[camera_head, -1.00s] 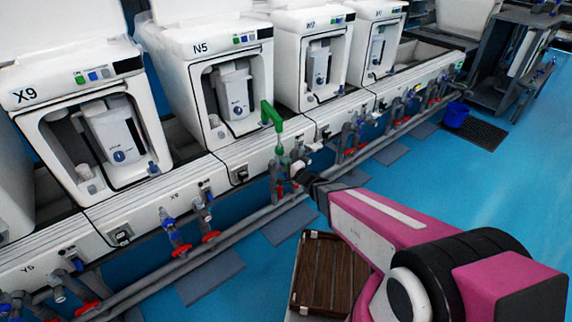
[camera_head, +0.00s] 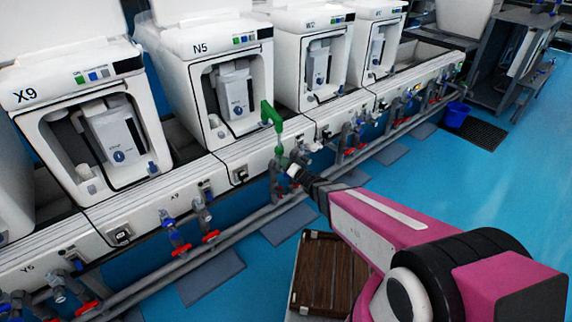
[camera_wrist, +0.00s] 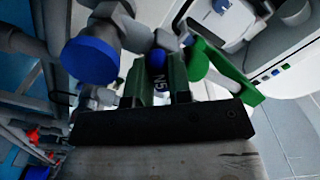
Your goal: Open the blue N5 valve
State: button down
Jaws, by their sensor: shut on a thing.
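In the head view my gripper (camera_head: 291,173) reaches the pipes below the white machine marked N5 (camera_head: 232,95). The blue valve cannot be made out there.
A large blue round knob (camera_wrist: 90,60) is left of the fingers. Red-handled valves (camera_head: 211,237) line the pipe. A wooden crate (camera_head: 318,275) stands on the floor.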

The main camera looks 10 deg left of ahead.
jog(key=n, duration=0.5)
jog(key=shift+n, duration=2.4)
jog(key=c, duration=1)
grip_release()
jog(key=shift+c, duration=0.2)
jog(key=v, duration=1.1)
